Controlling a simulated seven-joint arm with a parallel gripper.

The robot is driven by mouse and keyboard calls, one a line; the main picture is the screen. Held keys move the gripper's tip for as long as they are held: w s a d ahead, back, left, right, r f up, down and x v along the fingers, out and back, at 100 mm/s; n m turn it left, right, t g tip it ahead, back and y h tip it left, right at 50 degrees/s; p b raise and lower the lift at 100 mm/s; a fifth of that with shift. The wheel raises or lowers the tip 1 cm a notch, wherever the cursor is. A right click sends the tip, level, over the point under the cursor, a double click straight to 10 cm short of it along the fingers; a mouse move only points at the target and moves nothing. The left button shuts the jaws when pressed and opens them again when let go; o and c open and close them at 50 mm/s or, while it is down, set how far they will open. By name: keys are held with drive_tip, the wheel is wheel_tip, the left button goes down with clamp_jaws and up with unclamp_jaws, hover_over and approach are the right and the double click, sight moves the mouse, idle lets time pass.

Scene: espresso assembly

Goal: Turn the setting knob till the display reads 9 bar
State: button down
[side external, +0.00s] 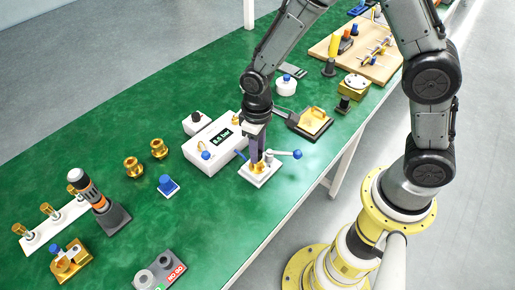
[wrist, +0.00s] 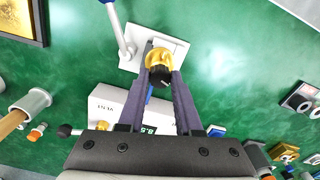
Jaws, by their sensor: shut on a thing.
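My gripper (wrist: 160,82) points down with its two dark fingers shut on the setting knob (wrist: 159,75), a black knob with a pale mark. Brass-coloured metal (wrist: 158,57) shows around and below the knob, over a white square base (wrist: 128,58). In the side external view my gripper (side external: 258,165) stands over that white base (side external: 252,178), and the fingers hide the knob. The display (side external: 221,138) is on a white box (side external: 203,160) just left of the gripper and appears to read 8.5 bar. Part of it also shows in the wrist view (wrist: 149,129), reading 8.5.
A brass piece on a dark plate (side external: 312,121) stands behind to the right. Two brass fittings (side external: 159,148) and a blue-topped part (side external: 167,185) lie left. Green table (side external: 232,215) is clear in front.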

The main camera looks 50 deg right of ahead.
drive_tip(key=m, duration=0.4)
drive_tip(key=shift+m, duration=2.6)
drive_tip(key=c, duration=0.6)
unclamp_jaws()
drive_tip(key=shift+r, duration=0.1)
wheel_tip(320, 180, up, 14)
drive_tip(key=shift+f, duration=0.15)
